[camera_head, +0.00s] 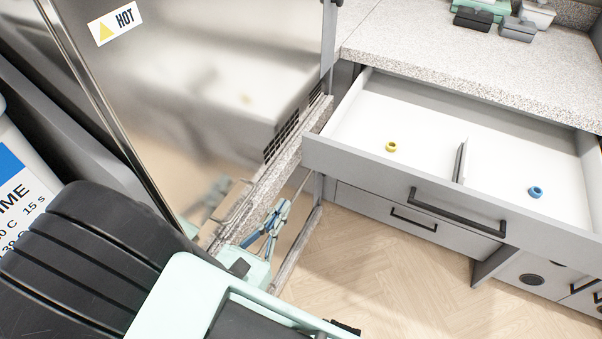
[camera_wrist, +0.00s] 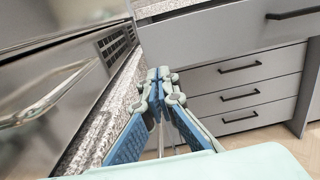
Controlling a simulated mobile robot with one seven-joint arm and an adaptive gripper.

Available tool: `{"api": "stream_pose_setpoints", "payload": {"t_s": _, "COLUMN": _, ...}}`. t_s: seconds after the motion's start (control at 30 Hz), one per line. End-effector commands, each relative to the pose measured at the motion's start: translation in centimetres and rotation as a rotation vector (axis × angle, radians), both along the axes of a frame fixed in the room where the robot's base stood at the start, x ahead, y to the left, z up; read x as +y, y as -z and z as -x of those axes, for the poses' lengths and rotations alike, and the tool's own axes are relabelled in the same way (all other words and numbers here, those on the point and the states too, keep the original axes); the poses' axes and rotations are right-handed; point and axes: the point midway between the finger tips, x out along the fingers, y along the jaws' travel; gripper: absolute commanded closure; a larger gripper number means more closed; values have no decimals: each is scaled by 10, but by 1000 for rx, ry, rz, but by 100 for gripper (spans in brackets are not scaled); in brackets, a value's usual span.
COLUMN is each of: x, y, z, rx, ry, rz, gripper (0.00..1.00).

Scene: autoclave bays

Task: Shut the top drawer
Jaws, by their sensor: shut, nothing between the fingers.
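The top drawer (camera_head: 390,168) is pulled far out below the speckled counter in the head view, with its white inside open to view. Its grey front carries a dark bar handle (camera_head: 455,211). In the wrist view the drawer front (camera_wrist: 215,42) is at the upper right, its handle (camera_wrist: 293,13) near the top edge. My gripper (camera_head: 284,206) is to the left of the drawer front and lower in the head view, apart from the handle. Its blue-padded fingertips (camera_wrist: 158,74) meet in the wrist view, shut and empty.
A yellow ring (camera_head: 391,147) and a blue ring (camera_head: 536,192) lie in the drawer, either side of a divider (camera_head: 460,161). A steel autoclave marked HOT (camera_head: 220,60) stands close at left. Lower drawers (camera_head: 410,217) look shut. Wooden floor (camera_head: 370,270) is clear in front.

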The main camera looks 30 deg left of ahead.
Motion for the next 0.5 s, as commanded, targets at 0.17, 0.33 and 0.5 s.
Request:
{"api": "stream_pose_setpoints", "payload": {"t_s": 0.17, "x": -1, "y": 0, "z": -21, "rx": -1, "ry": 3, "rz": 0, "gripper": 100}}
{"api": "stream_pose_setpoints", "payload": {"t_s": 0.33, "x": -1, "y": 0, "z": -57, "rx": -2, "ry": 4, "rz": -1, "gripper": 100}}
{"api": "stream_pose_setpoints", "payload": {"t_s": 0.5, "x": -1, "y": 0, "z": -93, "rx": -1, "ry": 4, "rz": -2, "gripper": 100}}
